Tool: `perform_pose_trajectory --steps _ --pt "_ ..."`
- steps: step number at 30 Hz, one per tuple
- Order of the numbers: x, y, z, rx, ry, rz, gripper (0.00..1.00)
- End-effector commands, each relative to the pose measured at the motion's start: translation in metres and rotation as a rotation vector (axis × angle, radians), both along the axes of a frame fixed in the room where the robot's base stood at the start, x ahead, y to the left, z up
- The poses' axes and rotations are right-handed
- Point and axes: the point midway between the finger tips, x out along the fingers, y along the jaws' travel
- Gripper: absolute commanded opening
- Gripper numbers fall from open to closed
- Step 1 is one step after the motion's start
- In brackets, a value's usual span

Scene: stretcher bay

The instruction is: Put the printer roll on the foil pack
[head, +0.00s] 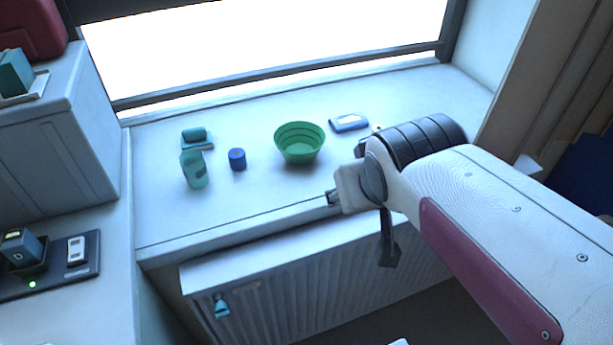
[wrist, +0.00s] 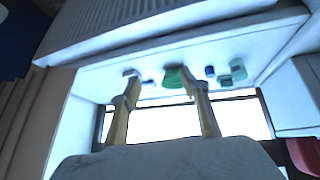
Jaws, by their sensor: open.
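I cannot tell for certain which items are the printer roll and the foil pack. A short dark-blue cylinder (head: 237,159) stands upright on the sill; it may be the roll.
A green bowl (head: 299,146) stands mid-sill. A teal container (head: 193,170) stands left of the blue cylinder. A window (head: 270,45) is behind and a ribbed radiator (head: 290,296) below. The front of the sill (head: 255,195) is clear.

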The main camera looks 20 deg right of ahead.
Motion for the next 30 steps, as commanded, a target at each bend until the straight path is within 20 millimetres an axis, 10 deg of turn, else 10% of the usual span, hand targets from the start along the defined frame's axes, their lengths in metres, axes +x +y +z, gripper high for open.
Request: perform_pose_trajectory --steps 12,30 --pt "-0.076 0.063 -0.012 0.112 0.116 0.128 0.45" --pt "-0.081 0.066 -0.013 0.118 0.125 0.136 0.45"
